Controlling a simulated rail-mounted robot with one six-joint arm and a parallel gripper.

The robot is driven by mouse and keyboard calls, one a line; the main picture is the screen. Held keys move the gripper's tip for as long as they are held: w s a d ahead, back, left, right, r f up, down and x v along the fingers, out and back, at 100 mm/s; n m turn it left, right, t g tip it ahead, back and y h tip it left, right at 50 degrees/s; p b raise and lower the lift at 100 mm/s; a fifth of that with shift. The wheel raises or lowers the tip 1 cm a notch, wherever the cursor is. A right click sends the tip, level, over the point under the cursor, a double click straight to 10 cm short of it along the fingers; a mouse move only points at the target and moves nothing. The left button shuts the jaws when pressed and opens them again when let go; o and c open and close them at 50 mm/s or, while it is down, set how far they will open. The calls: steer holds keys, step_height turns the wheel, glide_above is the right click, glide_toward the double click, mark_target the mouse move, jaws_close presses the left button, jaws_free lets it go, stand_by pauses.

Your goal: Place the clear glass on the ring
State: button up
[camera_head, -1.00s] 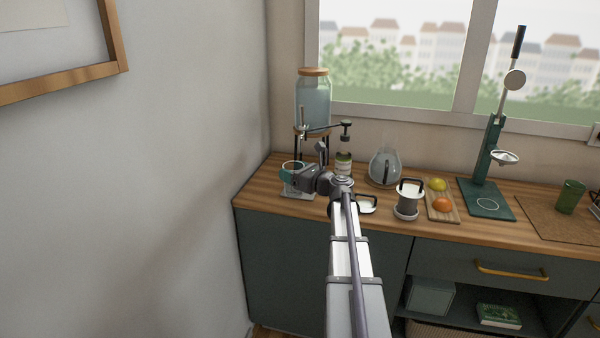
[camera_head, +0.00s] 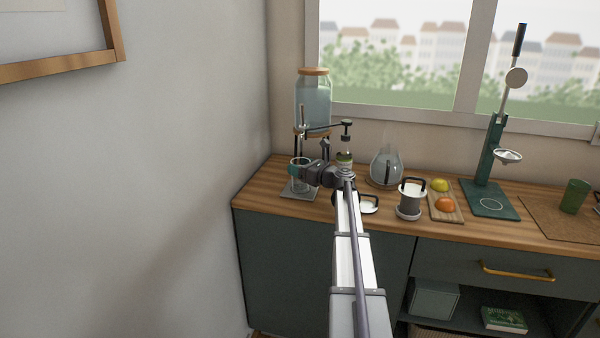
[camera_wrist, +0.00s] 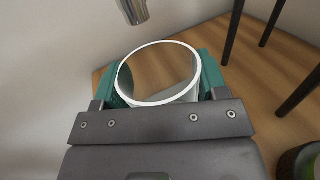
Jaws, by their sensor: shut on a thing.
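The clear glass (camera_head: 301,177) is at the left end of the counter, under the spout of the jar dispenser. My gripper (camera_head: 298,170) is shut on it from the side. In the wrist view, the two teal fingers of my gripper (camera_wrist: 166,78) flank the round white rim of the glass (camera_wrist: 155,102). The glass looks upright, just above or on the grey tray (camera_head: 300,195); I cannot tell whether it touches. A pale ring (camera_head: 491,204) is marked on the green base of the lever press (camera_head: 488,160), at the right.
The jar dispenser (camera_head: 313,100) stands on dark legs behind the glass; its spout (camera_wrist: 133,10) is close. Between glass and press stand a round carafe (camera_head: 385,168), a grey canister (camera_head: 411,198) and a fruit board (camera_head: 457,214). A green cup (camera_head: 575,196) is at far right.

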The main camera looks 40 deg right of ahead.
steer(key=shift+f, duration=0.15)
steer(key=o, duration=1.1)
steer(key=shift+r, duration=0.4)
steer(key=v, duration=1.2)
steer(key=shift+f, duration=0.2)
